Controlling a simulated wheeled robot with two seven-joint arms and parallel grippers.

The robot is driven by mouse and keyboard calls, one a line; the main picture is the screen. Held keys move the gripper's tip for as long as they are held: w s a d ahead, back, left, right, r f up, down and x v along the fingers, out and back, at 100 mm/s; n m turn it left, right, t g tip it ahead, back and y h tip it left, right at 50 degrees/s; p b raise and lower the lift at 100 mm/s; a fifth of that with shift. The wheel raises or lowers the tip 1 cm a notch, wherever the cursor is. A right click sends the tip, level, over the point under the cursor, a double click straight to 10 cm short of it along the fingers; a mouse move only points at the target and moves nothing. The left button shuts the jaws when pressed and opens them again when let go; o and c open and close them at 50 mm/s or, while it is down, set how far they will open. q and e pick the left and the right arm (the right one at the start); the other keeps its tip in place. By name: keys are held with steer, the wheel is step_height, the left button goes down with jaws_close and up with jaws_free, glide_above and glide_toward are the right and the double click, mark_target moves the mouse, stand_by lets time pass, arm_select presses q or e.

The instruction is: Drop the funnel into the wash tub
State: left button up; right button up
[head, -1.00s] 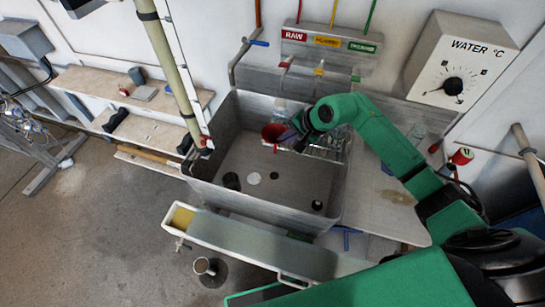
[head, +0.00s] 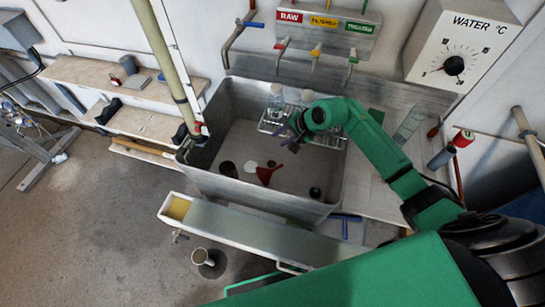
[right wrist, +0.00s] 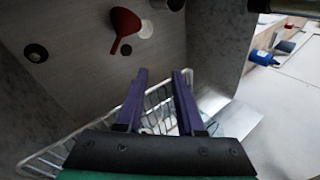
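The red funnel (head: 266,174) lies on the floor of the grey wash tub (head: 185,160), near a white disc (head: 250,167) and dark round items. It also shows in the right wrist view (right wrist: 124,27), apart from my fingers. My right gripper (head: 291,143) is over the tub, beside the wire rack. In the right wrist view my right gripper (right wrist: 160,72) has its two purple fingers spread, with nothing between them. My left gripper is not in view.
Raw, filtered and treated taps (head: 316,50) hang above. A glass cylinder (head: 408,124) stands on the right-hand counter. A long trough (head: 240,228) runs along the tub's front.

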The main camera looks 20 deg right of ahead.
steer(key=b+v, duration=0.4)
steer(key=v, duration=1)
steer(key=shift+r, duration=0.25)
steer(key=shift+s, duration=0.1)
